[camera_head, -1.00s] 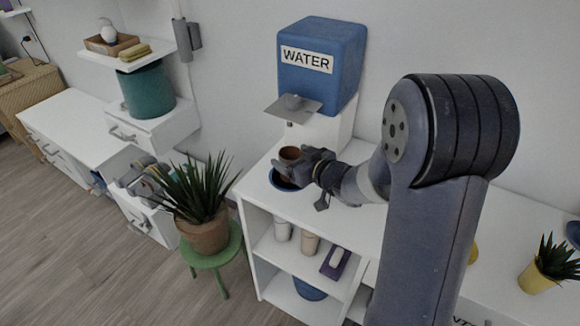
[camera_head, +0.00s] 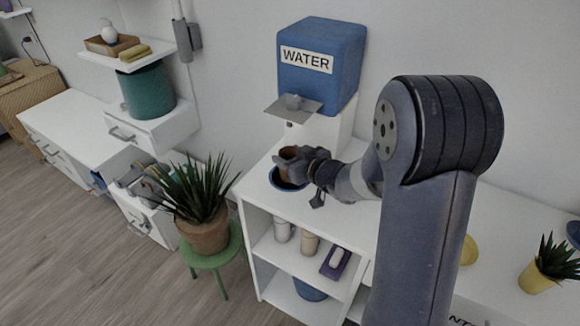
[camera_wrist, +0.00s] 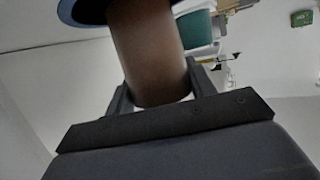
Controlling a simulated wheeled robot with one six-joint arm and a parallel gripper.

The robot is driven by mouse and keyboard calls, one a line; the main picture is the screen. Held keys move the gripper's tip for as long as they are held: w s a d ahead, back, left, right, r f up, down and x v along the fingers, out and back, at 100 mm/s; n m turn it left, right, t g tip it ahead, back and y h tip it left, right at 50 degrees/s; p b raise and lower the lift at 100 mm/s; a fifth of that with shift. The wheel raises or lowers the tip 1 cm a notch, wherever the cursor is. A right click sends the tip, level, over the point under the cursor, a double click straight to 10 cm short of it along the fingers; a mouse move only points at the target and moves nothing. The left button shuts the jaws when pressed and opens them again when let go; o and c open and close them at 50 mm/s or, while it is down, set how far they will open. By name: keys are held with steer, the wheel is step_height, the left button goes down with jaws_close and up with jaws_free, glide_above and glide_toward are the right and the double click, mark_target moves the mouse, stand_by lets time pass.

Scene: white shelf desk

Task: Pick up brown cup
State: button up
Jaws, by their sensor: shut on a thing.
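The brown cup (camera_wrist: 148,50) fills the middle of the wrist view, between the two fingers of my gripper (camera_wrist: 155,92). In the head view the brown cup (camera_head: 288,153) shows at the tip of my gripper (camera_head: 296,163), partly hidden by it. My gripper is shut on the cup. A round dark blue dish (camera_head: 287,183) lies just below on the white shelf desk (camera_head: 258,178). The cup looks slightly tilted and above the dish; the exact gap is hard to tell.
A blue water dispenser (camera_head: 320,62) with a grey tray (camera_head: 292,106) stands right behind the cup. A potted plant (camera_head: 203,215) on a green stool (camera_head: 216,256) is to the left. Cups and a purple item (camera_head: 336,262) sit on the shelf below.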

steer(key=shift+c, duration=1)
steer(key=shift+r, duration=0.1)
